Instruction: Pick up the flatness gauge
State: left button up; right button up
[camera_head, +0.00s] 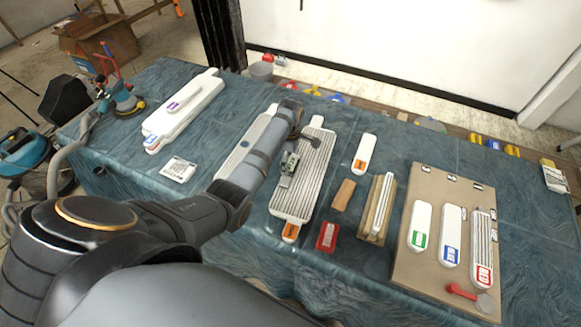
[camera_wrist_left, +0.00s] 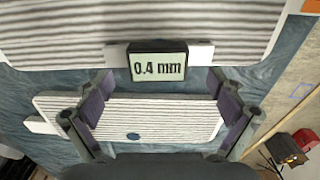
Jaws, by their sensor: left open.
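The flatness gauge shows in the left wrist view as a dark-framed display (camera_wrist_left: 157,66) reading "0.4 mm", with a pale bar sticking out on both sides. In the head view the gauge (camera_head: 288,166) is at the left edge of the long ribbed white panel (camera_head: 292,203). My left gripper (camera_wrist_left: 160,84) is open, its two dark pads apart, with the gauge just beyond and between the fingertips. I cannot tell whether a pad touches it. In the head view the left arm hides much of this gripper (camera_head: 303,136). My right gripper is not in view.
A blue cloth-covered table (camera_head: 130,195) bears a second white panel (camera_head: 236,158) behind my arm and stacked white pieces (camera_head: 185,110) at left. A red block (camera_head: 327,236), an orange-tan block (camera_head: 343,194) and a tan board (camera_head: 420,262) with labelled pieces lie to the right.

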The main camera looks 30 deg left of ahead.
pick_arm(q)
jog(key=shift+w+f, duration=0.2)
jog(key=shift+f, duration=1.25)
jog(key=c, duration=1.3)
jog(key=shift+c, duration=0.2)
jog(key=shift+r, duration=0.15)
